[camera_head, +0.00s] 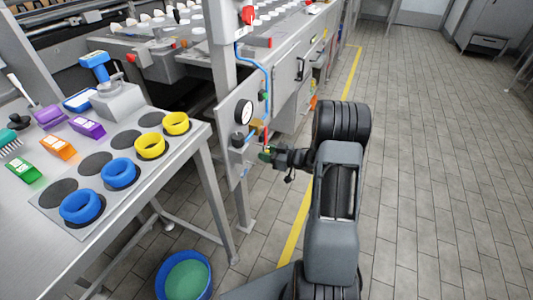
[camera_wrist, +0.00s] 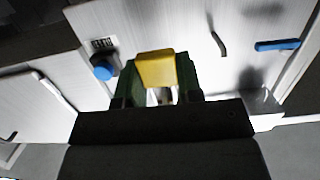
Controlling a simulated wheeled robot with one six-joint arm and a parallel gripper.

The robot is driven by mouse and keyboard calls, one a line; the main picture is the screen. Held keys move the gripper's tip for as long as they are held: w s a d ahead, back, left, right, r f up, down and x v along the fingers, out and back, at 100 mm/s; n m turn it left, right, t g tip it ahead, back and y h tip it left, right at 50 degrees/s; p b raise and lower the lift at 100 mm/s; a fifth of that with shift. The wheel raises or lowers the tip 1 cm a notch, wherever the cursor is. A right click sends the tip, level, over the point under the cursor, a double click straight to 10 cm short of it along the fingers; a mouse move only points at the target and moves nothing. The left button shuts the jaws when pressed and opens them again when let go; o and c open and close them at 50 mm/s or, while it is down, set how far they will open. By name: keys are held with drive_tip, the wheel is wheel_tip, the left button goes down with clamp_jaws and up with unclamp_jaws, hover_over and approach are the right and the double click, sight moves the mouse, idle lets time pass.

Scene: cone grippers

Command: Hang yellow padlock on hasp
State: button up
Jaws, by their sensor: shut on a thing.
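The yellow padlock (camera_wrist: 156,69) is between the green fingertips of my gripper (camera_wrist: 158,85) in the wrist view, with its body toward the panel. My gripper is shut on it. In the head view my gripper (camera_head: 270,154) is at the side panel (camera_head: 235,168) of the machine, just below and right of the round gauge. The padlock is too small there to make out clearly. I cannot pick out the hasp in either view, and I cannot tell whether the padlock touches it.
A blue knob (camera_wrist: 104,69) and a blue handle (camera_wrist: 277,45) are on the panel beside my gripper. A table (camera_head: 100,262) with blue rings (camera_head: 81,207) and yellow rings (camera_head: 176,123) stands left. Floor at right is clear.

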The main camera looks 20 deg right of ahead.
drive_tip(key=o, duration=1)
